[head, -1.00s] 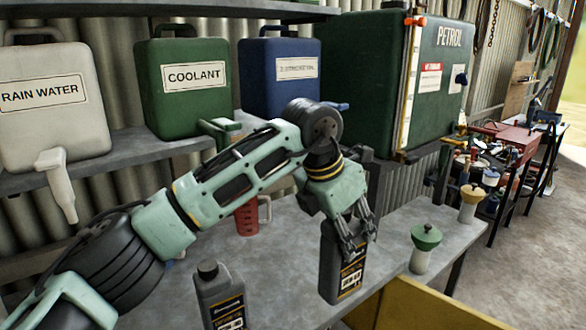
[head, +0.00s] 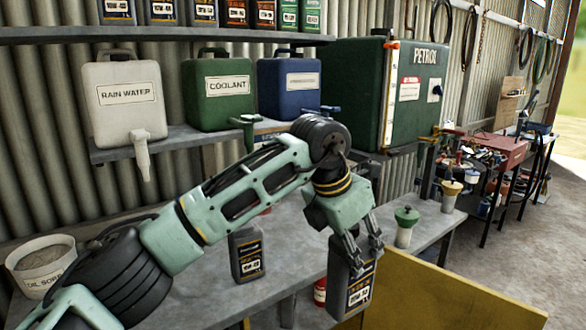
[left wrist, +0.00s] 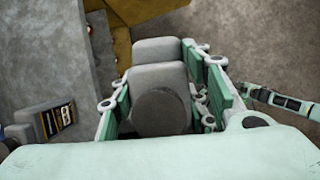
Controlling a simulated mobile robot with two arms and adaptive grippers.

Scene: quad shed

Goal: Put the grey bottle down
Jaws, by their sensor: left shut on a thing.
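My left gripper (head: 362,248) is shut on a dark grey bottle (head: 352,285) with a yellow and white label. The bottle hangs about upright, in front of the bench's front edge in the head view. In the left wrist view the grey bottle (left wrist: 158,50) shows from above, its round cap (left wrist: 160,112) between the fingers. It looks clear of the bench edge there; its base is hidden. A second, similar bottle (head: 247,258) stands on the grey bench (head: 290,245); it also shows in the left wrist view (left wrist: 45,122).
A yellow panel (head: 440,300) stands before the bench. A white bucket (head: 45,262) is at the left. Large cans line the shelf behind. Bare bench lies around the second bottle.

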